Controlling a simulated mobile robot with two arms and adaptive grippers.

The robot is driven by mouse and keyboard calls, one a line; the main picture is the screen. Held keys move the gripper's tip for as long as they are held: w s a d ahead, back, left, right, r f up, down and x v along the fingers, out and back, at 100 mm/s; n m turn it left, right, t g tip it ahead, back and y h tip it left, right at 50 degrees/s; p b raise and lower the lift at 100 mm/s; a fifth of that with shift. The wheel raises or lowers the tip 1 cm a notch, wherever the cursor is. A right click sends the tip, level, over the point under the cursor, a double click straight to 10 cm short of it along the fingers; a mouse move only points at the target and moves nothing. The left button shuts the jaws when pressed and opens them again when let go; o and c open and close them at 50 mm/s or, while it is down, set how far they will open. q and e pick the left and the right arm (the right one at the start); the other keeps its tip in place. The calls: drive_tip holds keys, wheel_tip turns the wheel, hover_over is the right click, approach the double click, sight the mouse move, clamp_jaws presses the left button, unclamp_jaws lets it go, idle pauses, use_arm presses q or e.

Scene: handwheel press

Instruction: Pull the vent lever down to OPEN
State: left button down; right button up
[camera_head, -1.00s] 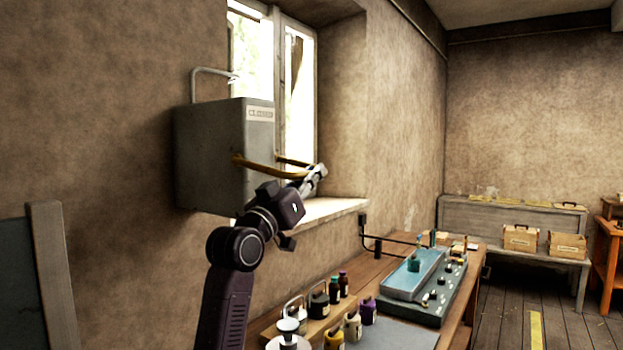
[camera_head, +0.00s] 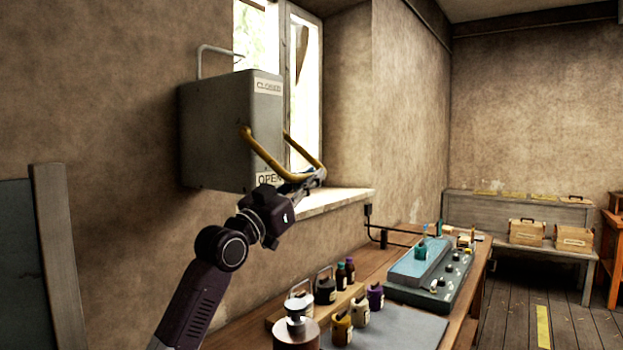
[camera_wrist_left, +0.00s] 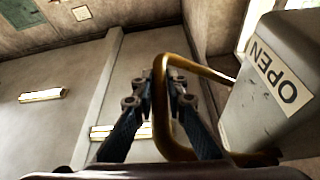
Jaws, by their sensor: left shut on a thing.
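The vent box (camera_head: 215,135) is a grey metal box on the wall by the window, with a CLOSED label (camera_head: 268,87) high and an OPEN label (camera_head: 268,180) low on its front. Its yellow vent lever (camera_head: 262,155) is a U-shaped bar that slopes down from its pivots toward the OPEN label. My left gripper (camera_head: 308,181) is shut on the lever's outer bar, at its low end. In the left wrist view the lever (camera_wrist_left: 205,68) passes between the fingers (camera_wrist_left: 160,95), beside the OPEN label (camera_wrist_left: 270,75). My right gripper is not in view.
A window sill (camera_head: 335,200) lies just right of the gripper. A shelf with boxes (camera_head: 526,232) stands at the back right.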

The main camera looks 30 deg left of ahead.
use_arm(q)
drive_tip(key=shift+f, duration=0.1)
drive_tip(key=c, duration=1.9)
unclamp_jaws()
drive_tip(key=shift+a, duration=0.15)
drive_tip(key=shift+c, duration=0.2)
drive_tip(key=shift+s, duration=0.1)
drive_tip(key=v, duration=1.2)
